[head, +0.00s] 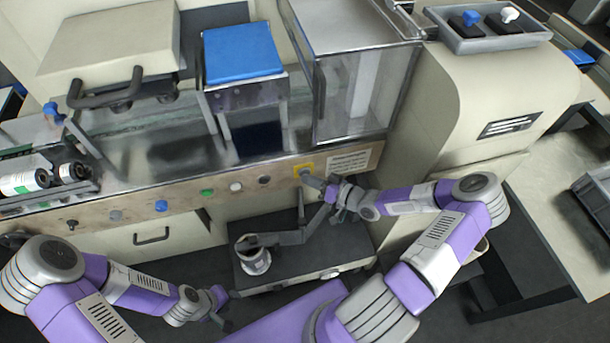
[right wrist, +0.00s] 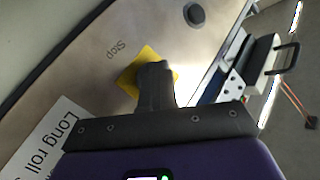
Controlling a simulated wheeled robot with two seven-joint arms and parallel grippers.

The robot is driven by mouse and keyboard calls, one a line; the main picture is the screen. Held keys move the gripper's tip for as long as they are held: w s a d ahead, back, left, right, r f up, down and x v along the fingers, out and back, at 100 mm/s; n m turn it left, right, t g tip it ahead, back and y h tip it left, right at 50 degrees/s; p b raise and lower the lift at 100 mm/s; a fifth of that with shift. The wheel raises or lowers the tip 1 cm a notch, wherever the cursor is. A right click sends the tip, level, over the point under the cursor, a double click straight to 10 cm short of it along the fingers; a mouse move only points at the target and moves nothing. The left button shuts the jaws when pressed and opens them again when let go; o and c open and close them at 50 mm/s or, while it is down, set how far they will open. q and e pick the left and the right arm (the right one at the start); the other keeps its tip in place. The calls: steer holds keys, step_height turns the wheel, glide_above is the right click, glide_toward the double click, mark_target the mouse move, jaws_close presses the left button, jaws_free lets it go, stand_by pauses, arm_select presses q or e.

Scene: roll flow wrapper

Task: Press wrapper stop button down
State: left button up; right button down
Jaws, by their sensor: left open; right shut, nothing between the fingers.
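The stop button's yellow plate (head: 303,168) is on the wrapper's front panel, at the right end of a row of buttons. The right wrist view shows the yellow plate (right wrist: 132,79) beside the word "Stop". The button itself is hidden behind the shut fingers of my right gripper (right wrist: 154,72). In the head view my right gripper (head: 311,180) points at the plate, with its tips at or just in front of it. I cannot tell whether they touch the button. My left gripper (head: 224,314) is open and empty, low in front of the machine.
Other panel buttons are blue (head: 162,206), green (head: 207,193) and white (head: 236,187). A white label (head: 349,161) is right of the stop button. A table (head: 550,220) is at the right.

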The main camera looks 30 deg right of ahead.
steer(key=shift+s+r, duration=0.1)
steer(key=s, duration=0.3)
steer(key=s+a+p, duration=0.1)
steer(key=s, duration=0.1)
steer(key=shift+s+a, duration=0.15)
steer(key=shift+s, duration=0.25)
stand_by(0.6)
